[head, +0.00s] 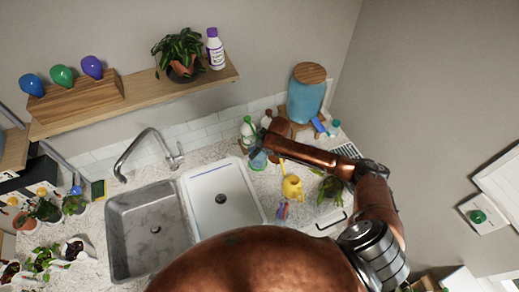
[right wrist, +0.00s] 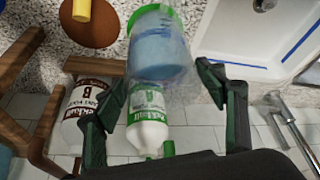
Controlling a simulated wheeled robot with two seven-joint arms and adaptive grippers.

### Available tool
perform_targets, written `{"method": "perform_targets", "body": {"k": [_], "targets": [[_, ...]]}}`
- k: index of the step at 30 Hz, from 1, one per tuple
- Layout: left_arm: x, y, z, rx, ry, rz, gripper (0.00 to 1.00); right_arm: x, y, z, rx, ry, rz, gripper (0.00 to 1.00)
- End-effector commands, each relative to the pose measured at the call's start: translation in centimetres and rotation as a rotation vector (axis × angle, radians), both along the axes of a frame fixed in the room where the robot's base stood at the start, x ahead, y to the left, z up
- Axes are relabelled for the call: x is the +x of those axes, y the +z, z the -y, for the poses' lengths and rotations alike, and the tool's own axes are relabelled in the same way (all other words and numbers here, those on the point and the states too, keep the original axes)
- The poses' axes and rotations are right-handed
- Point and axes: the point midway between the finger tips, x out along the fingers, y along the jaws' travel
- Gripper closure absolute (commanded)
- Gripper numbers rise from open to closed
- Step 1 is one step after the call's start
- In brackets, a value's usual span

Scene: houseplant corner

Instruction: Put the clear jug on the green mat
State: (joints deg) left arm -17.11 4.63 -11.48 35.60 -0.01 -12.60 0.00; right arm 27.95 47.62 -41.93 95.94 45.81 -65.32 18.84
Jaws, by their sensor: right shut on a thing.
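The clear jug (right wrist: 165,48) has see-through walls and blue in its lower part. It sits between the two fingers of my right gripper (right wrist: 161,84) in the right wrist view, and the gripper is shut on it. In the head view the jug (head: 257,160) shows as a small blue shape just right of the white basin. A bright green edge, which looks like the green mat (right wrist: 177,15), shows around the jug's base. I cannot tell whether the base touches it. My left gripper is not in view.
A white bottle with a green label (right wrist: 148,122) stands close behind the jug.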

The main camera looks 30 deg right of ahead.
Motion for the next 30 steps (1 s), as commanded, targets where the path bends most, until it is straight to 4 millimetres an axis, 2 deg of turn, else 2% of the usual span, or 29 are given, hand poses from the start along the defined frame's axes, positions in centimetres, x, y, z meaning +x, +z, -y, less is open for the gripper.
{"method": "perform_targets", "body": {"k": [6,7,14,23,26,30], "targets": [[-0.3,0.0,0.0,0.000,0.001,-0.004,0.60,0.1,-0.1,0.0,0.001,0.000,0.002,0.93],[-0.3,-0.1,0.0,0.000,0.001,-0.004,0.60,0.0,-0.2,0.0,0.000,0.000,0.000,0.33],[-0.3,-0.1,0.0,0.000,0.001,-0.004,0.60,0.0,-0.2,0.0,0.000,0.000,0.000,0.17],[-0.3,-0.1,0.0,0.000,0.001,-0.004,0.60,0.0,-0.1,0.0,0.000,0.000,0.000,0.17],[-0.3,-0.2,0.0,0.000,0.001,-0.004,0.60,-0.2,0.6,0.1,0.000,0.001,0.002,0.17],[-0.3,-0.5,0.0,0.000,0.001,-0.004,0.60,-1.0,2.7,0.5,-0.001,0.001,0.005,0.17]]}}
